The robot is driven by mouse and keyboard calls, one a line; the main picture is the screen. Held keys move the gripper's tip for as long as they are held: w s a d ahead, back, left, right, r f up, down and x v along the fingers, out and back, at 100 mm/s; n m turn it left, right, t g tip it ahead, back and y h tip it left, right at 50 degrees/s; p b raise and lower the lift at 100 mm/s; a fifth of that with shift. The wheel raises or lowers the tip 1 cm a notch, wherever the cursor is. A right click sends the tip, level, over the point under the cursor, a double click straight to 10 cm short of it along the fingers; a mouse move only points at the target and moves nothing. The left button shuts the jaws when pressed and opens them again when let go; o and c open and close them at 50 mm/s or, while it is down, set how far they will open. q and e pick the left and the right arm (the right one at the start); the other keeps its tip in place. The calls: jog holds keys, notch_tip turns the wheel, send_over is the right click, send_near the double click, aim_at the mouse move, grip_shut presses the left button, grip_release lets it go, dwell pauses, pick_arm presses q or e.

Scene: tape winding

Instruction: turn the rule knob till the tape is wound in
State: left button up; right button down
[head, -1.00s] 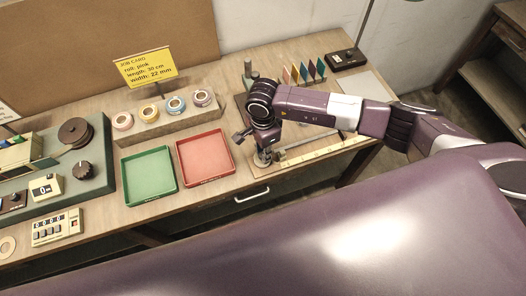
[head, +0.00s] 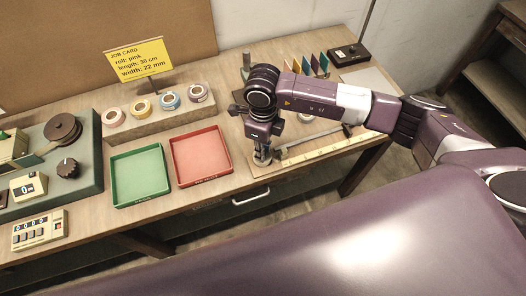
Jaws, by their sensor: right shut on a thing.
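The measuring rule (head: 325,151) is a pale yellow strip along the front right of the bench. My right gripper (head: 262,154) points down at the rule's left end. It is shut on the small rule knob (head: 262,161) there, which its fingers mostly cover. A grey bar (head: 308,141) lies slantwise just behind the rule. I cannot make out any tape along the rule. My left gripper is not in view.
A red tray (head: 201,185) and a green tray (head: 118,181) lie left of my gripper. Tape rolls stand on a wooden block (head: 160,123) behind them, under a yellow job card (head: 139,60). A green winding machine (head: 92,160) and a counter (head: 40,230) are at the left.

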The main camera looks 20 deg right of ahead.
jog(key=m+b, duration=0.2)
jog(key=m, duration=0.1)
jog(key=shift+m, duration=0.4)
jog(key=m+b, duration=0.1)
jog(key=m, duration=0.2)
jog(key=shift+m+b, duration=0.3)
jog(key=m+b, duration=0.1)
jog(key=m, duration=0.2)
jog(key=shift+a, duration=0.1)
jog(key=shift+w+r+m+b, duration=0.1)
jog(key=shift+m+b, duration=0.4)
jog(key=shift+m, duration=1.2)
jog(key=c, duration=1.8)
grip_release()
jog(key=shift+o, duration=0.2)
notch_tip(320, 180, up, 12)
jog(key=shift+s, duration=0.2)
